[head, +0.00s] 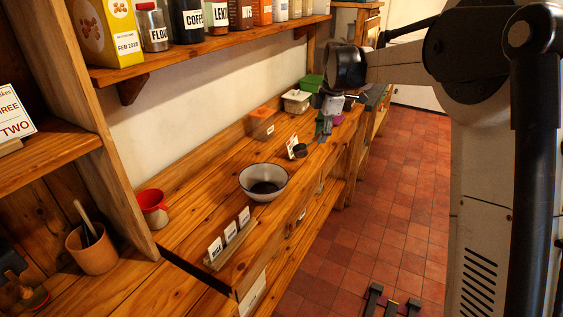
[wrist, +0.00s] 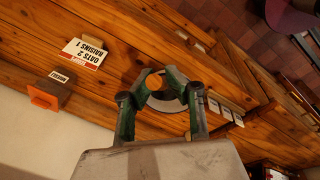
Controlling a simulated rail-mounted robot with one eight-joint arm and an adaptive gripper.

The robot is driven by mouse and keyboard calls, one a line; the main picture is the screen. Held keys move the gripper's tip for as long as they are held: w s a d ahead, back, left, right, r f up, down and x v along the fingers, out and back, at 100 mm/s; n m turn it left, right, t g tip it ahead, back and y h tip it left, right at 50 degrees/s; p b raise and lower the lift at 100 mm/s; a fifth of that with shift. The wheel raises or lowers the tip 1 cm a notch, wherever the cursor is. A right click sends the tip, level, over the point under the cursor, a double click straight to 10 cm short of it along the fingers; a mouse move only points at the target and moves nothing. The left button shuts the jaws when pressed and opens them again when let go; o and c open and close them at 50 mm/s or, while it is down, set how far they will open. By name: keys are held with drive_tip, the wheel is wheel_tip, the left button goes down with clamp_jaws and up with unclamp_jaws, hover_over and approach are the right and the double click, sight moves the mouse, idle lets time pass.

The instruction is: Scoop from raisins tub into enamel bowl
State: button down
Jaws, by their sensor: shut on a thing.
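The white enamel bowl (head: 251,187) stands on the wooden counter in the head view, with dark contents in its bottom. My gripper (head: 323,138) is beyond it, low over the counter, shut on a small dark scoop (head: 300,151) whose cup points toward the bowl. In the wrist view my gripper (wrist: 163,100) has its green fingers in front of a pale rim, apparently the bowl (wrist: 165,106). The scoop's contents cannot be made out. An orange tub (head: 262,121) with a small label stands against the wall; whether it holds the raisins is unclear.
A card reading "OATS 2 RAISINS 1" (wrist: 86,53) stands near the scoop. A white-lidded tub (head: 297,101) and a green tub (head: 311,83) stand farther back. A card rack (head: 229,240) and red cup (head: 152,203) stand nearer. A jar shelf (head: 190,61) hangs above.

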drive_tip(key=d+r+y, duration=0.2)
drive_tip(key=d, duration=0.1)
drive_tip(key=d+r+y, duration=0.1)
drive_tip(key=d, duration=0.1)
drive_tip(key=shift+w+p, duration=0.1)
drive_tip(key=shift+p, duration=0.2)
idle(0.4)
